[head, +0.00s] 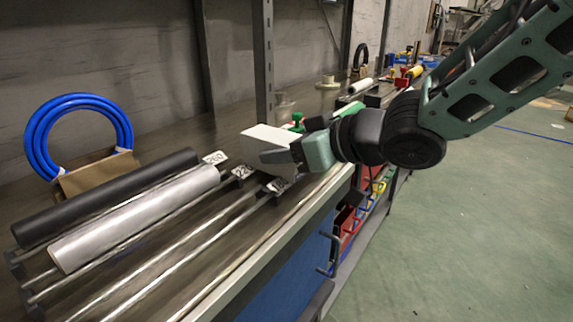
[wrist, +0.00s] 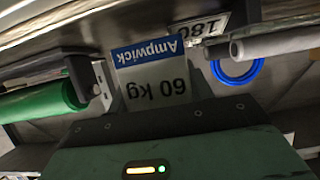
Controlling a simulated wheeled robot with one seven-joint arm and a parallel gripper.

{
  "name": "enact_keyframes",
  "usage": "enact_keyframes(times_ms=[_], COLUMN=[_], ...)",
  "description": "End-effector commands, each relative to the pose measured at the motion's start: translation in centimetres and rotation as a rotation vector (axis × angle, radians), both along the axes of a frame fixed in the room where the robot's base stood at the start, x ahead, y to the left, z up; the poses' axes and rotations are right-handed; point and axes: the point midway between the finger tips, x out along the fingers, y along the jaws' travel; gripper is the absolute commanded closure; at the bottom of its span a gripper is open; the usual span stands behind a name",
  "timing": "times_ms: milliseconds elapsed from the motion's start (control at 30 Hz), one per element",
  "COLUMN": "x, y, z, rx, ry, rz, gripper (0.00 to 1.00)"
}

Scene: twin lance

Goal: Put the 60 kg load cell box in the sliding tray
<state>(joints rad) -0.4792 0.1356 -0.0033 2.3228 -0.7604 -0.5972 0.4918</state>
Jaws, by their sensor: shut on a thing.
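The 60 kg load cell box (head: 266,136) is white in the head view, above the bench at the right ends of the rods. In the wrist view the box (wrist: 158,85) shows a blue "Ampwick" band and "60 kg", upside down. My gripper (head: 278,155) is shut on this box, coming from the right; the gripper (wrist: 165,122) also fills the bottom of the wrist view. Whether the box touches anything beneath cannot be told. I cannot pick out the sliding tray in either view.
A black roll (head: 105,197) and a pale grey roll (head: 135,217) lie on the bench at left, beside bare metal rods (head: 165,255) with number tags. A blue coil (head: 38,140) stands behind. A grey post (head: 263,60) rises behind the box. Open floor (head: 470,240) lies right.

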Motion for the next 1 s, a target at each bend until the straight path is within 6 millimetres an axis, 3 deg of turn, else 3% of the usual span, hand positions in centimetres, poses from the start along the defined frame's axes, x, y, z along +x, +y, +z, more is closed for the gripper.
enact_keyframes(times_ms=[100,500,533,600,1000], x=[0.03,0.04,0.01,0.01,-0.17], y=[0.06,0.02,0.00,0.01,-0.32], z=[-1.10,-1.45,-1.55,-1.47,-0.83], rx=[0.003,0.003,0.000,0.000,0.001], ry=[-0.002,-0.003,-0.001,-0.001,-0.002], rz=[0.000,0.000,0.000,0.000,-0.002], gripper=[0.85,0.85,0.46,0.27,0.27])
